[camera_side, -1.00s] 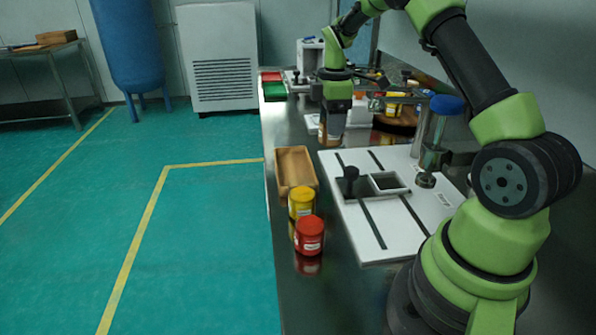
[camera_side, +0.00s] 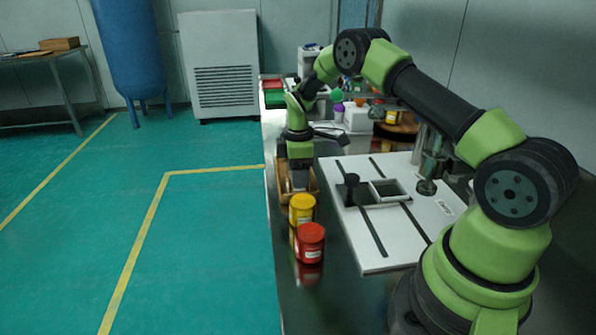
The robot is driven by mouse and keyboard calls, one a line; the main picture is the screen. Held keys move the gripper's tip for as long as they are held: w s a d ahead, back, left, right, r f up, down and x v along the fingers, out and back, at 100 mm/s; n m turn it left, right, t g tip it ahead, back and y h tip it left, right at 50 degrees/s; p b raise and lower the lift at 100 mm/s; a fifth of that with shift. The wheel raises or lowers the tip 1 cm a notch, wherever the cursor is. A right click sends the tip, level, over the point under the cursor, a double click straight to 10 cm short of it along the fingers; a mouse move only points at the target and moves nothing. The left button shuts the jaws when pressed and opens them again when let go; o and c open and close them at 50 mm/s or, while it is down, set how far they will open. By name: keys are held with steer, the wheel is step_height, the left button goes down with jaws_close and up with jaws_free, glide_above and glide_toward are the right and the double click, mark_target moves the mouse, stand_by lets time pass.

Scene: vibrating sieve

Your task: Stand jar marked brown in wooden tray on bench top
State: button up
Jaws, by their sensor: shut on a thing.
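The wooden tray (camera_side: 281,178) lies on the dark bench top, near its left edge. My gripper (camera_side: 299,184) points down over the tray and covers most of its inside. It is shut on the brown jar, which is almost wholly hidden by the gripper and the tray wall. I cannot tell whether the jar touches the tray floor.
A yellow jar (camera_side: 302,209) and a red jar (camera_side: 311,243) stand just in front of the tray. The white sieve plate (camera_side: 385,235) with a black knob (camera_side: 352,186) is to the right. Red and green containers (camera_side: 274,96) are at the far end.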

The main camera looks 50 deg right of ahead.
steer(key=shift+f, duration=0.1)
steer(key=shift+f, duration=0.1)
steer(key=o, duration=1)
